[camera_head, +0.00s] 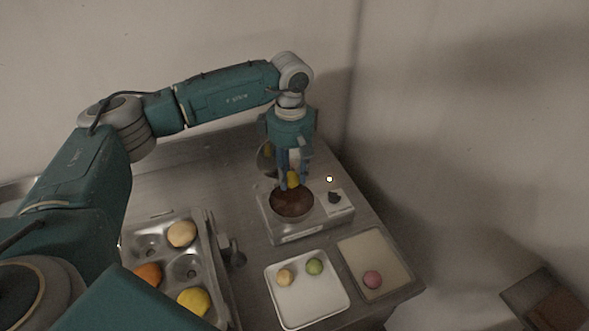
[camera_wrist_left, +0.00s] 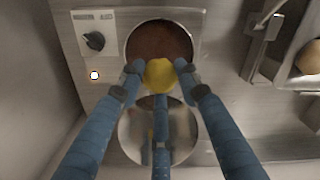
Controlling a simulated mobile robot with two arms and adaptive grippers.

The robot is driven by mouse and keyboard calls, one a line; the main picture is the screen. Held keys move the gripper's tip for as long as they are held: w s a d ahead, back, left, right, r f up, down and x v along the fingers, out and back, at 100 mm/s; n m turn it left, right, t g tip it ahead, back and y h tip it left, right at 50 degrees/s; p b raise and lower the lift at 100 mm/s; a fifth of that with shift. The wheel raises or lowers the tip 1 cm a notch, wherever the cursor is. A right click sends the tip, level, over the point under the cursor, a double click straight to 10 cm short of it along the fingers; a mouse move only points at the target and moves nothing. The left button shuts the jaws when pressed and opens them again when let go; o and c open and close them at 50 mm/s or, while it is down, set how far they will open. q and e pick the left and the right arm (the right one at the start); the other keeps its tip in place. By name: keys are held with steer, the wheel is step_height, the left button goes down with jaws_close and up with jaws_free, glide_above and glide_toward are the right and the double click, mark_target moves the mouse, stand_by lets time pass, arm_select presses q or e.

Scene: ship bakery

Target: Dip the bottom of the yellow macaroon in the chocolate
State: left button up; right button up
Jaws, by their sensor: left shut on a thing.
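The yellow macaroon (camera_head: 293,179) is held by my left gripper (camera_head: 291,182), which points down over the bowl. It also shows between the blue fingers in the left wrist view (camera_wrist_left: 160,74). The brown chocolate (camera_head: 292,204) fills a round bowl on a small warmer (camera_head: 300,233) with a dark knob. In the wrist view the chocolate (camera_wrist_left: 158,42) lies just beyond the macaroon. The macaroon is over the near edge of the bowl in that view; I cannot tell whether it touches the chocolate. My right gripper is not in view.
A white tray (camera_head: 306,305) holds a tan and a green macaroon. A flat pale tray (camera_head: 392,283) holds a pink one. A metal muffin tin (camera_head: 211,262) with several round items stands at left. A shiny round metal object (camera_wrist_left: 133,140) lies behind the bowl. A wall borders the right.

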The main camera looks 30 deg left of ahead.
mark_target(292, 205)
arm_select(q)
steer(key=shift+f, duration=0.65)
steer(key=shift+f+b, duration=0.85)
steer(key=shift+f, duration=0.6)
steer(key=shift+f+b, duration=0.3)
steer(key=shift+f, duration=0.3)
steer(key=shift+f+b, duration=1)
steer(key=shift+f, duration=0.3)
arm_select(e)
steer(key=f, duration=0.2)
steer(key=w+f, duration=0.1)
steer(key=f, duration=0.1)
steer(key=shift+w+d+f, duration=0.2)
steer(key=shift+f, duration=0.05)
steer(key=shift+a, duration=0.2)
arm_select(q)
steer(key=shift+f+b, duration=0.5)
steer(key=shift+b, duration=0.05)
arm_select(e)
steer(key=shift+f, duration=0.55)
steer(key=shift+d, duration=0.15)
arm_select(q)
steer(key=shift+r, duration=0.15)
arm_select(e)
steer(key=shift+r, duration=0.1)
